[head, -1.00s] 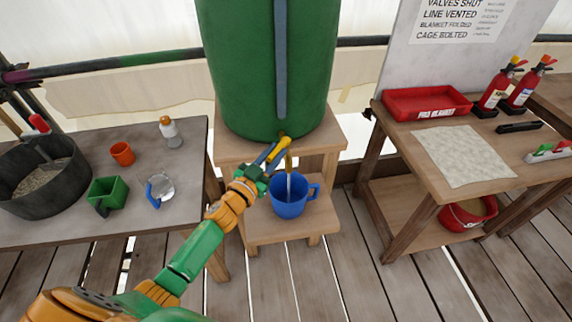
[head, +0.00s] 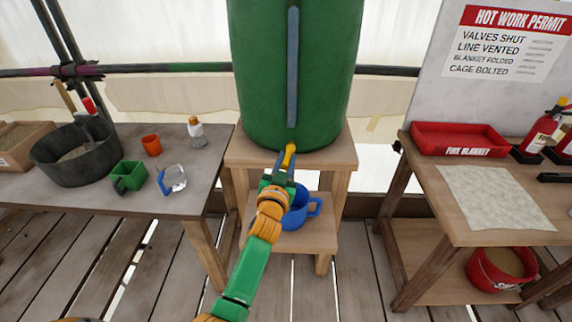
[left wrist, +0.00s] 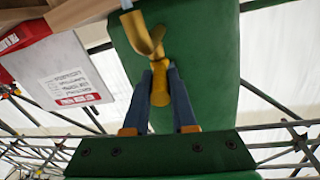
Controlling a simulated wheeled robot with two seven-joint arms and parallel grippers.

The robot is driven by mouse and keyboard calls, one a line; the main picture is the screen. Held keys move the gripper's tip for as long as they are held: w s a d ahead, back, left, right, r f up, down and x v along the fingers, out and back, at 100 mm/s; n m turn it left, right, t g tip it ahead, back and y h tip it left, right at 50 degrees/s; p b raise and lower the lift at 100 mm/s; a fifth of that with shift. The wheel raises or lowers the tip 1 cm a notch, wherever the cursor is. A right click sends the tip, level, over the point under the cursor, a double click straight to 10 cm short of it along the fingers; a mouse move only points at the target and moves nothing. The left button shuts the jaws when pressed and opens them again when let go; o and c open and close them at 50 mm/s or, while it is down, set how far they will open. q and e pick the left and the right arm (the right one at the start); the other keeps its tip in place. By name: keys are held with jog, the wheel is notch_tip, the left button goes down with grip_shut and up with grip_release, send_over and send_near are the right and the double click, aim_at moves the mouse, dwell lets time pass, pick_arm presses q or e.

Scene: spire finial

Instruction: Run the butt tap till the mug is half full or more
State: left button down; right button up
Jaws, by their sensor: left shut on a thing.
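The green butt (head: 262,75) stands on a wooden stand. Its yellow tap (head: 290,155) sits low on the front. My left gripper (head: 281,170) is at the tap. In the left wrist view its blue fingers (left wrist: 160,75) are shut on the tap's yellow handle (left wrist: 160,88). The yellow spout (left wrist: 140,35) shows there with a pale stream (left wrist: 126,4) at its mouth. The blue mug (head: 313,207) stands upright on the lower step, under the tap. My gripper and wrist cover part of it, and its water level is hidden. My right gripper is not in view.
The left table (head: 150,200) holds an orange cup (head: 151,145), a green scoop-like box (head: 128,177) and a dark tub (head: 50,165). The right bench (head: 430,185) holds a red tray (head: 460,139) and a pale cloth (head: 492,197).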

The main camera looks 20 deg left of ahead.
pick_arm(q)
jog(key=shift+r, duration=0.1)
jog(key=c, duration=1.1)
grip_release()
jog(key=o, duration=0.4)
jog(key=shift+w, duration=0.1)
jog(key=shift+c, duration=0.2)
jog(key=v, duration=0.7)
